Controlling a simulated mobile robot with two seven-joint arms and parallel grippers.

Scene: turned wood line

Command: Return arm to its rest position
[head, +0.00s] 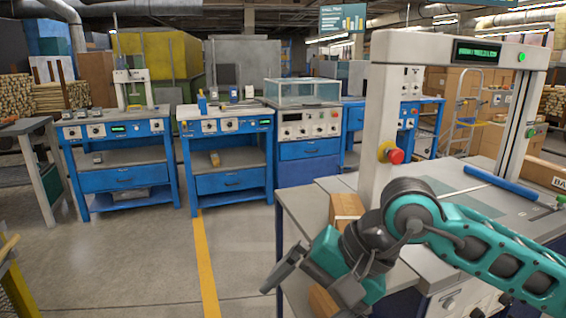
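My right arm, teal and dark grey, comes in from the right and is bent at the front of the grey machine table. Its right gripper (284,268) points to the lower left, past the table's left edge and over the floor. The grey fingers overlap in this view, so I cannot tell whether they are apart. I see nothing held at the fingers. My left gripper is not in view.
A wooden block (345,207) stands on the table behind my wrist; another wooden piece (322,301) shows below it. A white machine frame (378,140) with a red stop button (395,156) rises close behind my arm. Open floor (140,265) lies left.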

